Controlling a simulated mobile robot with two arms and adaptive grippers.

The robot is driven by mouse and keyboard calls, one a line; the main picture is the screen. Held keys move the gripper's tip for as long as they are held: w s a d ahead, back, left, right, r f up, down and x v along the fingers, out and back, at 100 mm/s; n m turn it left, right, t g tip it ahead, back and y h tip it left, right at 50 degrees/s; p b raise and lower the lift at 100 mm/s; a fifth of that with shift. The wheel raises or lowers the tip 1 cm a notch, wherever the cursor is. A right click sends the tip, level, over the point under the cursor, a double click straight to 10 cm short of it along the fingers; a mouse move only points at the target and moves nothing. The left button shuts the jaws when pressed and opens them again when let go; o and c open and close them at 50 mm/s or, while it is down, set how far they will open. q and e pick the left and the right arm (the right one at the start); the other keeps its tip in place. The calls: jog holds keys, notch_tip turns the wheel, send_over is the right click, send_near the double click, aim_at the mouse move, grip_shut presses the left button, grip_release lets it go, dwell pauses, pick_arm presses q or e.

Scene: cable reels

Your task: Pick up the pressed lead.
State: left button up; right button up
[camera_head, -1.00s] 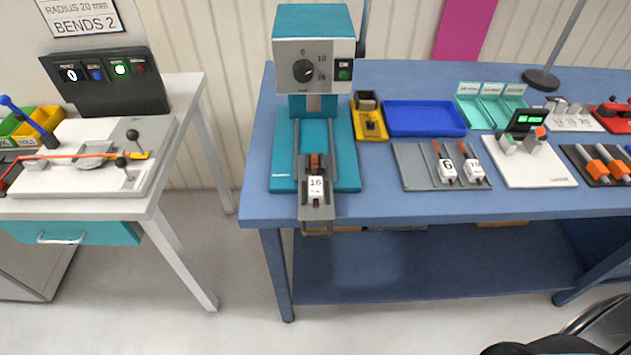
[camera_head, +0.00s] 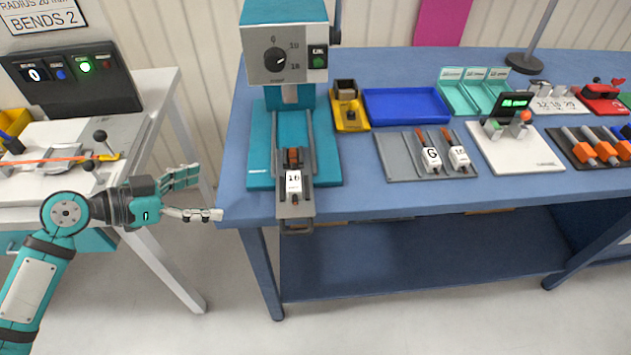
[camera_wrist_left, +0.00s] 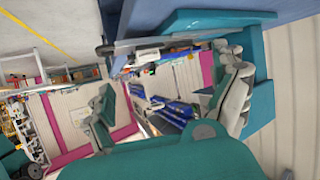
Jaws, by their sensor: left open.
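A lead with a white tag reading 16 (camera_head: 293,184) and a brown-orange part behind it lies in the front slide of the teal press (camera_head: 283,62). I cannot tell from here how well it is pressed. My left gripper (camera_head: 208,192) is open and empty, left of the press and in front of the blue bench's left edge, well apart from the lead. Its spread fingers also show in the left wrist view (camera_wrist_left: 170,100); the lead cannot be made out there. My right gripper is not in view.
On the blue bench (camera_head: 350,203), a grey tray (camera_head: 400,160) holds two more tagged leads. A yellow holder (camera_head: 350,113), a blue tray (camera_head: 405,104) and a white tester (camera_head: 525,150) stand nearby. A white bending table (camera_head: 150,95) is at left, with a floor gap between.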

pick_arm(q)
notch_tip(320, 180, up, 3)
jog(key=s+d+m+g, duration=0.1)
jog(key=s+d+m, duration=0.1)
jog(key=d, duration=0.1)
jog(key=h+p, duration=0.1)
jog(key=p, duration=0.3)
send_near(295, 183)
jog(key=d, duration=0.3)
jog(key=shift+w+f, duration=0.2)
jog(key=shift+w, duration=0.15)
jog(key=shift+w+d+f, duration=0.2)
jog(key=shift+d+f, duration=0.05)
jog(key=shift+d, duration=0.15)
jog(key=shift+w+d+f+p, duration=0.15)
jog(key=shift+d+p, duration=0.15)
jog(key=shift+p, duration=0.2)
jog(key=p+x, duration=0.1)
jog(key=x, duration=0.2)
jog(key=shift+w+d+f+p, duration=0.1)
jog(key=shift+w+f+p, duration=0.15)
jog(key=shift+p, duration=0.15)
jog(key=shift+w+d+f, duration=0.2)
jog(key=shift+d+f, duration=0.1)
jog(key=shift+d, duration=0.1)
jog(key=shift+a, duration=0.1)
jog(key=c, duration=1.6)
jog(key=shift+c, duration=0.3)
jog(key=shift+r, duration=0.1)
